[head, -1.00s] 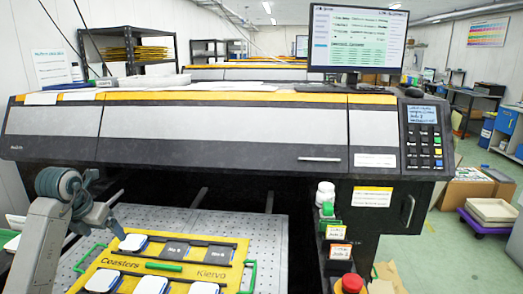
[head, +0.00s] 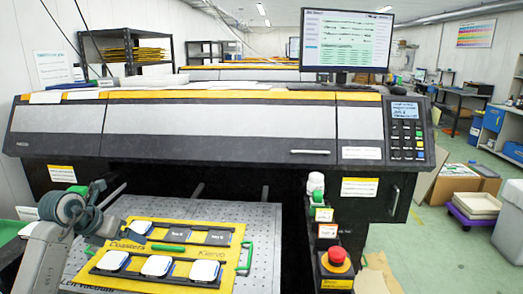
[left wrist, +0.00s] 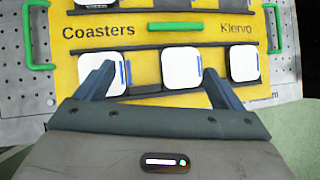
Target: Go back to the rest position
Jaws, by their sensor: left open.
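My left gripper (head: 112,226) is at the lower left of the head view, over the left end of the yellow coaster tray (head: 190,257). In the left wrist view its two fingers (left wrist: 158,70) are spread apart with nothing between them. The tray (left wrist: 190,25), marked "Coasters" and "Kiervo", lies beyond the fingertips. White coasters sit in its front row, one (left wrist: 182,68) showing between the fingers. My right gripper is not in view.
The tray lies on a perforated metal bed (head: 262,222) under a large printer (head: 220,120). A white bottle (head: 316,182) stands on a narrow rack right of the bed, behind a red stop button (head: 337,254). Boxes and a grey bin (head: 508,222) stand on the floor at right.

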